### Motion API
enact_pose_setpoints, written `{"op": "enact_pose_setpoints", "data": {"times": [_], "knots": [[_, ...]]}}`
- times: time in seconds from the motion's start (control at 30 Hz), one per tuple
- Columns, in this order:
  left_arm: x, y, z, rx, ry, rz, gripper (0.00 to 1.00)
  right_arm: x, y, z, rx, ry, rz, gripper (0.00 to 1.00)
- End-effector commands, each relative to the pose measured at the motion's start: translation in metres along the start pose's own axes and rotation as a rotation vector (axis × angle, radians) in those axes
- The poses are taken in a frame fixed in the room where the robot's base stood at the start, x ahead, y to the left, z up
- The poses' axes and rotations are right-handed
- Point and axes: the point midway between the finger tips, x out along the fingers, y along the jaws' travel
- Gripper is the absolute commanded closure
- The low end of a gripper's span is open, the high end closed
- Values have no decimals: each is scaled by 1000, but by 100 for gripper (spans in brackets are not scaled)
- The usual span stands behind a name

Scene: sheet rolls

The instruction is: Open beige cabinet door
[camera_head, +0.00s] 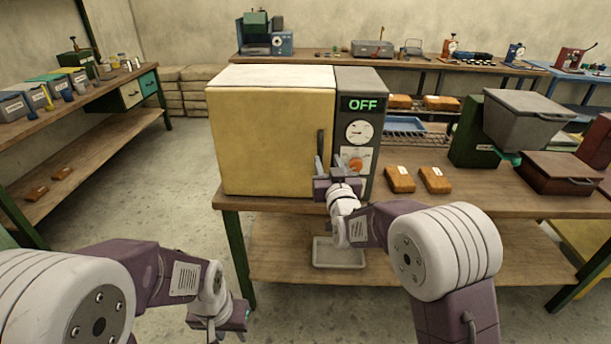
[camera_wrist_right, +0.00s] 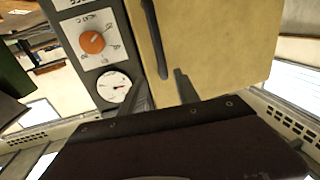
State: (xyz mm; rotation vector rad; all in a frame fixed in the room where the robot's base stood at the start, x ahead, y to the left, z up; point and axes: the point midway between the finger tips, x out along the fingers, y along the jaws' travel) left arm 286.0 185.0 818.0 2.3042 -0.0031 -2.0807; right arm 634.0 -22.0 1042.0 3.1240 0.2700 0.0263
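The beige cabinet (camera_head: 270,140) stands on the workbench with its door shut. A dark vertical handle (camera_head: 321,148) is at the door's right edge; it also shows in the right wrist view (camera_wrist_right: 153,38). My right gripper (camera_head: 328,164) is in front of the door, low by the handle. In the right wrist view its two fingers (camera_wrist_right: 160,84) are apart, one to each side of the handle's line, and touch cannot be told. My left gripper (camera_head: 225,325) hangs low at the bottom left, away from the cabinet; its fingers are not clear.
A dark control panel (camera_head: 360,105) reading OFF, with a gauge and an orange knob (camera_head: 356,165), adjoins the door. Brown packages (camera_head: 400,179) lie to the right on the bench. A light tray (camera_head: 338,253) sits on the lower shelf. Floor left of the bench is clear.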

Motion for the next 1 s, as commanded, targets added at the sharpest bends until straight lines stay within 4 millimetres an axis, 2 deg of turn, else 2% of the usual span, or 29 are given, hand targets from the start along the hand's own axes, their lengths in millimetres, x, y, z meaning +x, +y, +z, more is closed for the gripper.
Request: {"op": "enact_pose_setpoints", "data": {"times": [0.03, 0.07, 0.27, 0.37, 0.6, 0.7, 1.0], "knots": [[10, 0, 0, 0, 1, 0, 64, -1, -8, 17, -1, -12, -13, 62], [10, 0, 0, 1, 1, 0, 64, -1, -11, 20, -2, -16, -19, 62], [6, 0, 0, 1, 2, 0, 64, 2, -14, 15, -2, -16, -25, 62], [4, 0, 0, 1, 2, 0, 64, 17, -14, 15, -2, -17, -24, 62], [-2, 0, -1, 0, 2, 0, 64, 65, -15, 17, -2, -17, -24, 62], [-4, 0, -1, 0, 2, 0, 64, 78, -16, 17, -1, -17, -24, 62], [-4, 0, -1, 0, 2, 0, 64, 89, -16, 18, -2, -18, -24, 62]]}}
